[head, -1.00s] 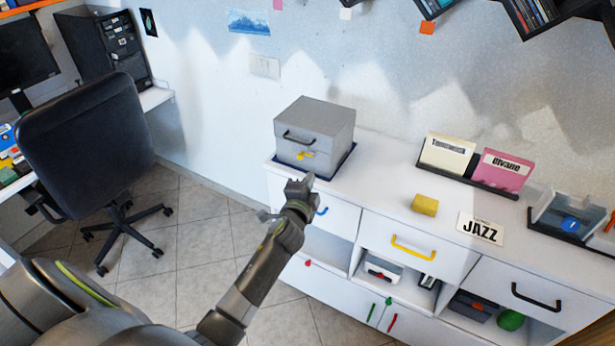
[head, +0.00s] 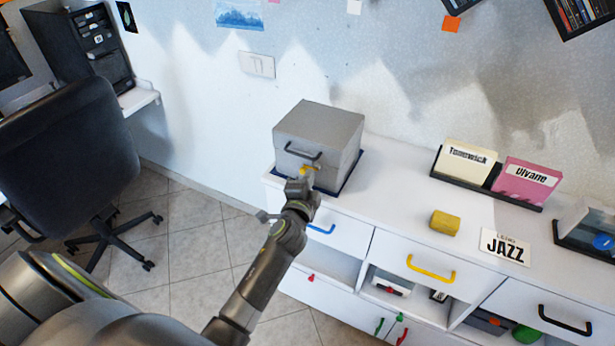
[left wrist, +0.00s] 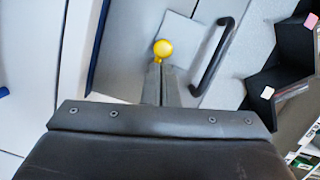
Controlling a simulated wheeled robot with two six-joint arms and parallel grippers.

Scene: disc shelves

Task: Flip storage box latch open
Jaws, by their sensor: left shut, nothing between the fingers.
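The grey storage box (head: 325,130) sits on a dark blue mat (head: 350,180) at the left end of the white cabinet top. It has a black handle (head: 303,150) on its front, which also shows in the left wrist view (left wrist: 212,62). The yellow latch (head: 304,169) is below the handle, partly hidden by my gripper. Its round yellow knob shows in the left wrist view (left wrist: 163,48). My left gripper (head: 308,174) is shut and empty, with its fingertips right at the knob. I cannot tell whether they touch. My right gripper is not in view.
The cabinet (head: 390,185) has drawers with coloured handles and open shelves. A yellow block (head: 445,222), a JAZZ card (head: 504,247) and a rack with cream (head: 468,159) and pink (head: 527,181) cards stand to the right. An office chair (head: 70,150) is at left.

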